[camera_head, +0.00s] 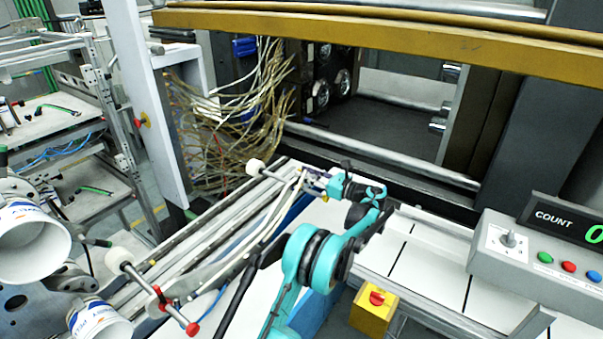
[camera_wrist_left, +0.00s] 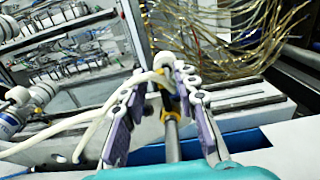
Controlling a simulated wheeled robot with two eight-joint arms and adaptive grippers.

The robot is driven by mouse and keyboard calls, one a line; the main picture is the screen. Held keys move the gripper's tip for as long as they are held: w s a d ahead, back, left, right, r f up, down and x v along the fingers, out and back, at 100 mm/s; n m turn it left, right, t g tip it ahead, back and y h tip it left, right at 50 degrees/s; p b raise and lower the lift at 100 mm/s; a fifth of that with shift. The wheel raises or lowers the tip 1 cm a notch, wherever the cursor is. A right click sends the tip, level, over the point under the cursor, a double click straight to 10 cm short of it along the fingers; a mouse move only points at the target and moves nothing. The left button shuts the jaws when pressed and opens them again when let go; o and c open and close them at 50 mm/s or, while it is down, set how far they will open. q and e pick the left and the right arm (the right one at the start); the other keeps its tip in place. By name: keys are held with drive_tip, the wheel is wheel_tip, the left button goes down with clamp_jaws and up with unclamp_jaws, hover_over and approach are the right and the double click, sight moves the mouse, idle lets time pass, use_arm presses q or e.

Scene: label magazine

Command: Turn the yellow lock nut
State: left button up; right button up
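The yellow lock nut (camera_wrist_left: 171,108) sits on a grey rod in the left wrist view, between my finger pads. In the head view only a small yellow spot (camera_head: 323,198) shows by the fingertips. My left gripper (camera_head: 313,181) is at the far end of the teal arm, over the slanted rails. In the wrist view its fingers (camera_wrist_left: 168,105) stand apart on both sides of the rod, with a visible gap around the nut. I cannot tell whether a fingertip touches anything. My right gripper is not in view.
A white knob (camera_head: 255,166) is left of the gripper, and pale tubes run beside it. Tangled wires (camera_head: 235,125) hang behind. A control box (camera_head: 535,255) and a yellow box with a red knob (camera_head: 373,308) stand to the right. White printed cylinders (camera_head: 35,245) are at the left.

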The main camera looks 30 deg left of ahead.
use_arm(q)
drive_tip(key=shift+w+a, duration=0.1)
drive_tip(key=shift+a, duration=1.25)
clamp_jaws()
